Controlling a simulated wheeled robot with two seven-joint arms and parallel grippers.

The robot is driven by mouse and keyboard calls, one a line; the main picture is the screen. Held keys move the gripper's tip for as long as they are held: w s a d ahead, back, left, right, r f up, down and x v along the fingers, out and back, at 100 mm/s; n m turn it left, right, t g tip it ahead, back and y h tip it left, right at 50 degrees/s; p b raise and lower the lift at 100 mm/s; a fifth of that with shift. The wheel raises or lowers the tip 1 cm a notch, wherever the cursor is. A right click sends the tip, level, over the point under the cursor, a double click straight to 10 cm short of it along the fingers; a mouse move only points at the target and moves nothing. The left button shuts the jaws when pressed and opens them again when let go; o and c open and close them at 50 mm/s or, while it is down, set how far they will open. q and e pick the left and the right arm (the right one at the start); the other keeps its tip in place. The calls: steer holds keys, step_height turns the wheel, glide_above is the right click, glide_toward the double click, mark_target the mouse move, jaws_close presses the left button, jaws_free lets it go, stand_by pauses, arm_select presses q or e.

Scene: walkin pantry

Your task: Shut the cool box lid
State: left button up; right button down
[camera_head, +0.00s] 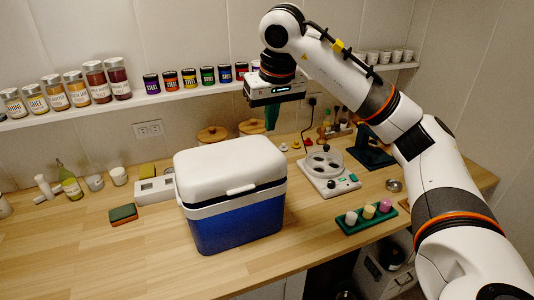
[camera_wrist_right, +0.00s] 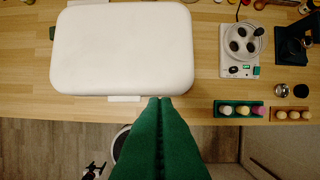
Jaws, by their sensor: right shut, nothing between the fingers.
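The cool box (camera_head: 238,222) stands upright on the wooden counter, with a blue body and white upper rim. The lid also shows from above in the right wrist view (camera_wrist_right: 122,48). A white handle or latch (camera_head: 241,189) is at the lid's front edge. My right gripper (camera_head: 271,128) points down with its green fingers together and empty. In the right wrist view its fingertips (camera_wrist_right: 160,99) overlap the lid's front edge; they appear above it, apart. My left gripper is not in view.
A sponge (camera_head: 123,214) and white block (camera_head: 154,190) are at left. A jar shelf (camera_head: 190,93) runs behind. The front left counter is clear.

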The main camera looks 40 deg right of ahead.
glide_above(265, 164)
step_height(265, 164, down, 5)
steer(key=shift+s+f, duration=0.1)
steer(key=shift+f, duration=0.05)
steer(key=f, duration=0.1)
steer(key=f+p, duration=0.1)
steer(key=f, duration=0.1)
steer(key=shift+s+f+p, duration=0.15)
steer(key=shift+s+p, duration=0.15)
steer(key=shift+p, duration=0.1)
steer(key=shift+f, duration=0.35)
steer(key=shift+w+f, duration=0.1)
steer(key=shift+f, duration=0.4)
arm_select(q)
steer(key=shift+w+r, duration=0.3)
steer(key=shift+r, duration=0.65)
